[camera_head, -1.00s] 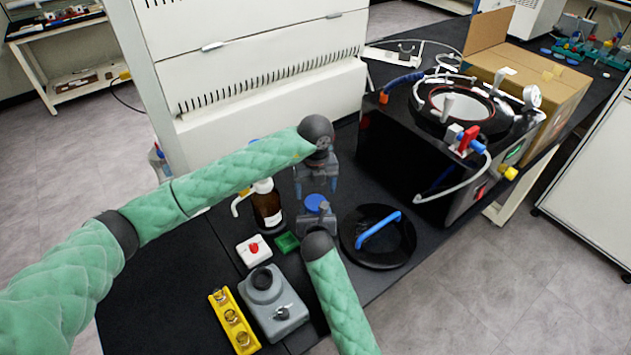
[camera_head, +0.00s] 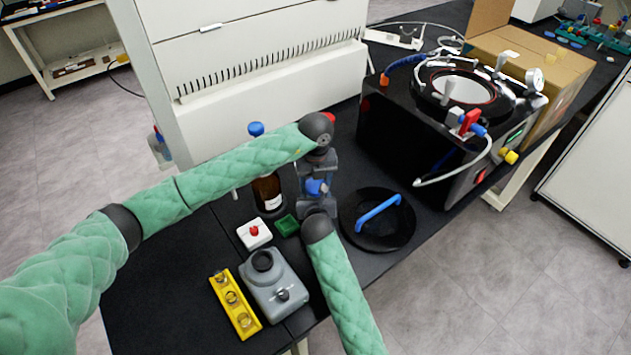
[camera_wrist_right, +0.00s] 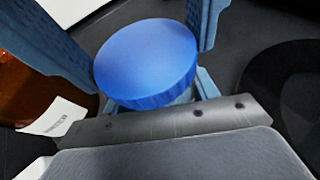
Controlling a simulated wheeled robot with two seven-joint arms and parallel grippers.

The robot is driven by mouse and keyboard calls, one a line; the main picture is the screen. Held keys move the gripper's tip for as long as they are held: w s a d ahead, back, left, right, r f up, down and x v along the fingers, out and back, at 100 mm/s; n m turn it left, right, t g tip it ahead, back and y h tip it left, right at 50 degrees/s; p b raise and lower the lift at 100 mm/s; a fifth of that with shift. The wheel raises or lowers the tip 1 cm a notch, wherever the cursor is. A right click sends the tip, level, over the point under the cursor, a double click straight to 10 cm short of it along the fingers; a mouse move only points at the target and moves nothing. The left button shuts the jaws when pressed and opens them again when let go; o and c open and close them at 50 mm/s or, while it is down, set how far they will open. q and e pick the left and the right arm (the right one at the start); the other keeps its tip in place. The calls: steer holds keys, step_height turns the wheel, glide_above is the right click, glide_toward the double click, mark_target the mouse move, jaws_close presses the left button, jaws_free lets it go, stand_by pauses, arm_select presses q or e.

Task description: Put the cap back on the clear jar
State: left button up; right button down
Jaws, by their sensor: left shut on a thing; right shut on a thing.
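The blue cap (camera_head: 314,187) shows between the two grippers in the head view and large in the right wrist view (camera_wrist_right: 147,62). My left gripper (camera_head: 316,184) points down from above, its fingers on either side of the cap and shut on it. My right gripper (camera_head: 317,205) comes from below in the head view and is shut just under the cap. Its fingertips show beneath the cap in the wrist view (camera_wrist_right: 205,85). The clear jar is hidden by the cap and grippers; I cannot tell how the cap sits on its rim.
A brown bottle (camera_head: 267,190) stands close left of the grippers. A black lid with a blue handle (camera_head: 377,240) lies to the right.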

arm_select(q)
steer(key=shift+m, duration=1.6)
steer(key=o, duration=1.1)
steer(key=shift+r, duration=2.25)
